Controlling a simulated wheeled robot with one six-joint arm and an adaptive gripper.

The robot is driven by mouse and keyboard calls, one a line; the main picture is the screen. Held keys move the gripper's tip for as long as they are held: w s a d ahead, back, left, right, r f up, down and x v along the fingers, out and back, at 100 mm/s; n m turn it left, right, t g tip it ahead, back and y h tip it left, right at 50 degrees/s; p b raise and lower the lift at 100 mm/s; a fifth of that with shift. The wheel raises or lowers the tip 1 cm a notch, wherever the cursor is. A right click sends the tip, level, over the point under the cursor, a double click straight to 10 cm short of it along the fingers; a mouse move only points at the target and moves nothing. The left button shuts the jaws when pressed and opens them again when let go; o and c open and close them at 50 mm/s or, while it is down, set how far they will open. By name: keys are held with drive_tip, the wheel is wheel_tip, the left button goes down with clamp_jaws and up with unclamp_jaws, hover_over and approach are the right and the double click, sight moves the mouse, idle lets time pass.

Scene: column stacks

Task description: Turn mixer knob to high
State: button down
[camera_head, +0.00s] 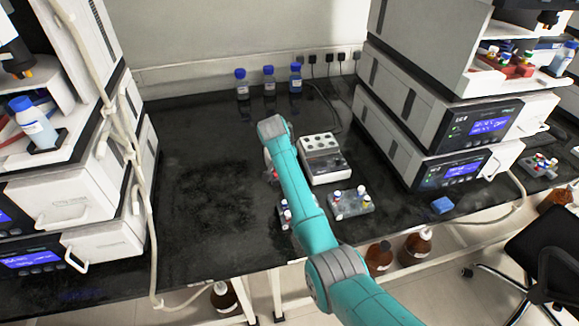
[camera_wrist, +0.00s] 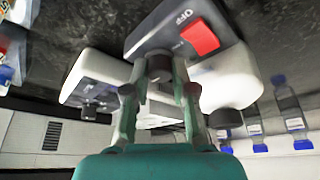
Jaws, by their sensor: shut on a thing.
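In the wrist view, a pale unit with a dark front panel (camera_wrist: 202,18) shows a red switch (camera_wrist: 200,37) marked OFF. My gripper (camera_wrist: 168,62) has its two fingers close together at the end of this panel, beside the switch. The knob's setting cannot be read. My arm hides the gripper in the head view.
Three blue-capped bottles (camera_head: 269,79) stand at the back of the black bench (camera_head: 200,200). A vial rack (camera_head: 351,203) is at the front right of the mixer. Instrument stacks (camera_head: 425,110) flank the bench on both sides. The bench left of my arm is clear.

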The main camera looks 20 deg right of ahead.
idle(0.5)
drive_tip(key=c, duration=0.9)
unclamp_jaws()
drive_tip(key=shift+c, duration=0.2)
drive_tip(key=v, duration=1.2)
